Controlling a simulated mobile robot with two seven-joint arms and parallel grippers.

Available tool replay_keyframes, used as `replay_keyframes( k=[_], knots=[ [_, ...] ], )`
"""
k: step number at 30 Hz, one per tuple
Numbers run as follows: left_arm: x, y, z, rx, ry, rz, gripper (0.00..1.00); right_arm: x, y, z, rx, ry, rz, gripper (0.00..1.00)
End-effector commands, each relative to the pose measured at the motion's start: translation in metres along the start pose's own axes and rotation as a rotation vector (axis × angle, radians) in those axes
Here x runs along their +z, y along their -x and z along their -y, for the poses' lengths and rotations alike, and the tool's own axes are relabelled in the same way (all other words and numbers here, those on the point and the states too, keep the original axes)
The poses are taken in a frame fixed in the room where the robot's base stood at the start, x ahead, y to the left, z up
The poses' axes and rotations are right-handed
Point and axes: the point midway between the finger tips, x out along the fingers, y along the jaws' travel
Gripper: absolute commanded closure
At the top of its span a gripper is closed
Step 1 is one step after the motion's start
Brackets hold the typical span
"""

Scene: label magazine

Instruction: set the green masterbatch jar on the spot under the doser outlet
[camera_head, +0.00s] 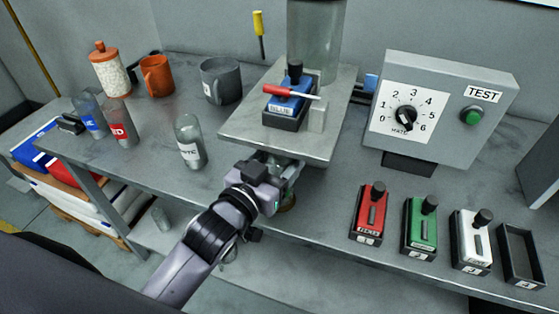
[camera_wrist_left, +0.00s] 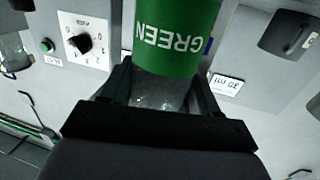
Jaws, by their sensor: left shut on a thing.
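My left gripper (camera_head: 283,182) reaches in under the front of the doser's grey shelf (camera_head: 240,127). In the left wrist view my left gripper (camera_wrist_left: 160,88) is shut on the green masterbatch jar (camera_wrist_left: 177,38), with a finger on either side of its clear part. Its green band reads GREEN, upside down in that view. In the head view the gripper and shelf hide most of the jar. The outlet and the spot under it are hidden, so I cannot tell whether the jar stands on the spot. My right gripper is not in view.
A blue jar (camera_head: 90,117), red jar (camera_head: 118,124) and clear jar (camera_head: 190,145) stand left of the doser. Mugs stand behind. A control box (camera_head: 450,75) with a dial and several slide blocks, including a green one (camera_head: 420,230), are on the right.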

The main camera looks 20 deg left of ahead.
Motion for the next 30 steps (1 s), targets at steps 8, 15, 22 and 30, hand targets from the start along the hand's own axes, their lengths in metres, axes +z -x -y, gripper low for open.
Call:
replay_keyframes(
  k=[8,15,22,30],
  knots=[
    [0.0054,-0.0005,-0.0002,0.001,-0.001,-0.002,0.92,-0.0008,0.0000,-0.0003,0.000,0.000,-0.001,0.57],
    [0.0093,-0.0004,-0.0001,0.000,0.000,0.000,0.26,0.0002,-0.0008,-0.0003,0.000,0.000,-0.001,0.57],
    [0.0092,-0.0004,-0.0002,0.000,0.000,0.000,0.13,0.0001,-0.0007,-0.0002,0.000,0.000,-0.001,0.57],
    [0.0076,0.0071,-0.0002,0.000,0.000,0.002,0.13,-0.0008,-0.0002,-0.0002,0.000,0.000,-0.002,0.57]
  ],
)
